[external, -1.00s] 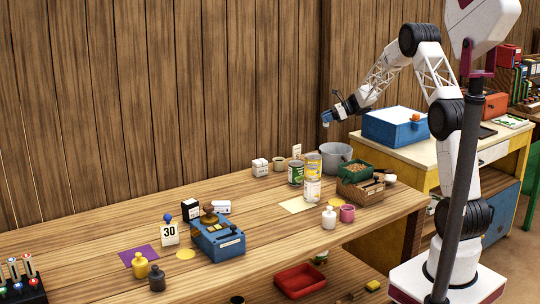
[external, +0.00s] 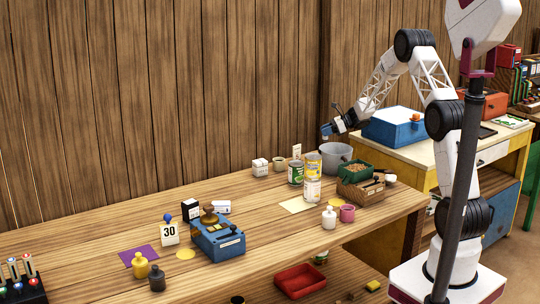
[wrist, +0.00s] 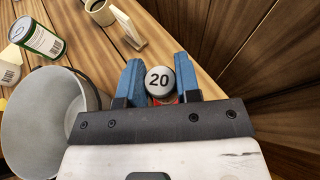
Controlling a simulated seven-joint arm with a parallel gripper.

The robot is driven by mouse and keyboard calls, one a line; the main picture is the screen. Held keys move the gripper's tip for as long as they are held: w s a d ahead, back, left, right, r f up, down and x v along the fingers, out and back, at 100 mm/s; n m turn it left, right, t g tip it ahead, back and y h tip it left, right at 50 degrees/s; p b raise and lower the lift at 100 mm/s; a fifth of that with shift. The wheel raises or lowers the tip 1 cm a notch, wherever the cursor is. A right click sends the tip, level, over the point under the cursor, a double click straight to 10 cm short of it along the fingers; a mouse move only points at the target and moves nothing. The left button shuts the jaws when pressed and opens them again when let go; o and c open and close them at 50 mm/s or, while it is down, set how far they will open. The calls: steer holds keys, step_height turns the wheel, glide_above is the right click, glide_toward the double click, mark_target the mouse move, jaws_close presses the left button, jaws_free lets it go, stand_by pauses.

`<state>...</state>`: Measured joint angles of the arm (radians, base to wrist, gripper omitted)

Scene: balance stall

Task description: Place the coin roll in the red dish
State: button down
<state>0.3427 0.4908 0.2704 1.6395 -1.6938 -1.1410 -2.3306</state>
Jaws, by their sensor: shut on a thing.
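My gripper (external: 327,130) is above the far side of the worktable, just above and left of the grey bucket. In the wrist view its two blue fingers (wrist: 158,62) are closed around a small round piece, which I take to be the coin roll (wrist: 159,80). It has a pale end marked 20 and some red beneath it. The roll is too small to make out in the external view. A red tray-like dish (external: 300,291) sits low, below the table's front edge, clear of my gripper.
The grey bucket (external: 335,158) stands close below my gripper; its rim (wrist: 92,84) shows in the wrist view. Cans (external: 313,175), a wooden box (external: 358,192) and a green tray of grain crowd the table's right end. A blue box (external: 395,127) stands to the right.

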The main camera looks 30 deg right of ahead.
mark_target(325, 138)
steer(key=shift+f, duration=1.9)
steer(key=shift+f, duration=1.9)
steer(key=shift+f, duration=0.1)
steer(key=c, duration=0.8)
jaws_free()
steer(key=shift+s+d, duration=0.1)
steer(key=shift+v, duration=3.65)
